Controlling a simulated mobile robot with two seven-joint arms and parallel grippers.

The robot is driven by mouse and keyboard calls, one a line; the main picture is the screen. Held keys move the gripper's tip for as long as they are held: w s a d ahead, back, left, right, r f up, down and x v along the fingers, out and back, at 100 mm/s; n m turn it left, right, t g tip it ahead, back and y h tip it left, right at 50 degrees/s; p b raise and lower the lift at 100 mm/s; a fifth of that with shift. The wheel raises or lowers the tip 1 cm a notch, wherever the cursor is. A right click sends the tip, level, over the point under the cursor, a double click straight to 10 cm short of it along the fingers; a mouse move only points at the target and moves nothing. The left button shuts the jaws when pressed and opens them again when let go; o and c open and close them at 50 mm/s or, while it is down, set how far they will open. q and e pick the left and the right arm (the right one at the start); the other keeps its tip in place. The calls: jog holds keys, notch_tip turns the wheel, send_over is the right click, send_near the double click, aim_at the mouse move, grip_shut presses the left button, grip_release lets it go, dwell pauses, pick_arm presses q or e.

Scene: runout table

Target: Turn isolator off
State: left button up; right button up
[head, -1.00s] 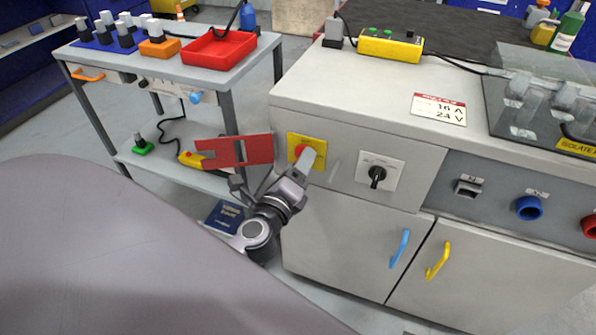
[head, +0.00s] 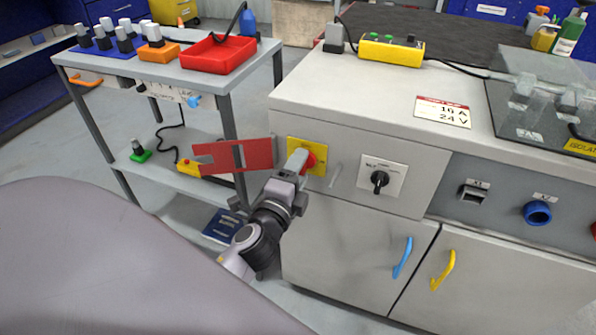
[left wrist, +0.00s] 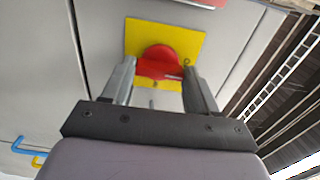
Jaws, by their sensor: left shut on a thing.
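The isolator is a red knob (head: 312,160) on a yellow square plate (head: 321,146), on the front of the grey bench at its left end. My left gripper (head: 298,160) is at the knob and partly hides it in the head view. In the left wrist view, the fingers of my left gripper (left wrist: 158,82) stand on both sides of the red knob (left wrist: 158,60) and are shut on it. The yellow plate (left wrist: 190,42) looks tilted there. Which position the knob points to cannot be read. My right gripper is not in view.
A red slotted panel (head: 235,156) stands out left of the yellow plate. A black rotary switch (head: 379,181) is to the right. A grey trolley (head: 180,77) with a red tray (head: 218,54) stands at left. Cupboard handles (head: 402,258) stick out below.

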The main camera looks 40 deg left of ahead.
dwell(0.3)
pick_arm(q)
jog(key=o, duration=1.1)
jog(key=shift+c, duration=0.2)
jog(key=shift+s, duration=0.15)
jog(key=b+v, duration=0.1)
jog(key=v, duration=0.6)
